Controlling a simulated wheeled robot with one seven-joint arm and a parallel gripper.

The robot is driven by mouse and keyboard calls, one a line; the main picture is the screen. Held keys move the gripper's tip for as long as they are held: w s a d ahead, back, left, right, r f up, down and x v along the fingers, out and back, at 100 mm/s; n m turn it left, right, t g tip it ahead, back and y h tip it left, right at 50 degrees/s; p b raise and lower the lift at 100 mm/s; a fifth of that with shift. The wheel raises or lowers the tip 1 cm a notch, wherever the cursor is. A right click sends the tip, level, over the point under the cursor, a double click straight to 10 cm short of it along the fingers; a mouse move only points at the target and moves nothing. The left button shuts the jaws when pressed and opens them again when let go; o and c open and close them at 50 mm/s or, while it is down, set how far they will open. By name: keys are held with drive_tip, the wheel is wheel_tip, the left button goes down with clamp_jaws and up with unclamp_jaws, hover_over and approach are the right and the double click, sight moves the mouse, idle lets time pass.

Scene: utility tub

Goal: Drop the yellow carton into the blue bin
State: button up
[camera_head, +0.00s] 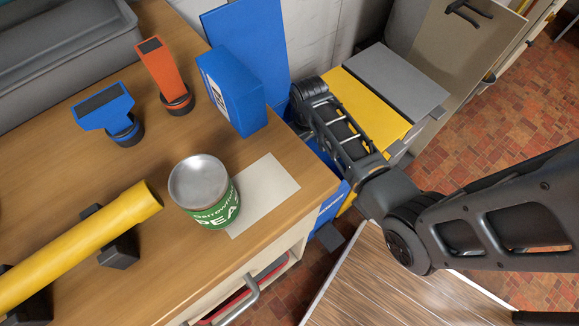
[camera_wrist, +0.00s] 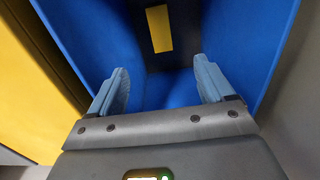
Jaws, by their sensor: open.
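In the wrist view, my gripper (camera_wrist: 163,88) is open, with its two fingers wide apart and nothing between them. It points down into the blue bin (camera_wrist: 255,40), whose walls rise around it. A small yellow block, apparently the yellow carton (camera_wrist: 159,28), lies on the dark area deep in the bin, beyond and apart from my fingertips. In the head view, the blue bin's body (camera_head: 328,207) shows only in part beside the counter, behind my arm, and its raised blue lid (camera_head: 247,45) stands against the wall. My fingers and the carton are hidden there.
The wooden counter (camera_head: 150,215) on the left holds a blue box (camera_head: 232,92), a green can (camera_head: 205,190), a yellow tube (camera_head: 75,250) and two scrapers. Brick floor is open at right.

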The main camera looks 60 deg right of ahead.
wheel_tip(320, 180, up, 8)
drive_tip(key=p, duration=0.1)
idle(0.4)
drive_tip(key=shift+s+f, duration=0.1)
drive_tip(key=shift+f, duration=0.05)
idle(0.4)
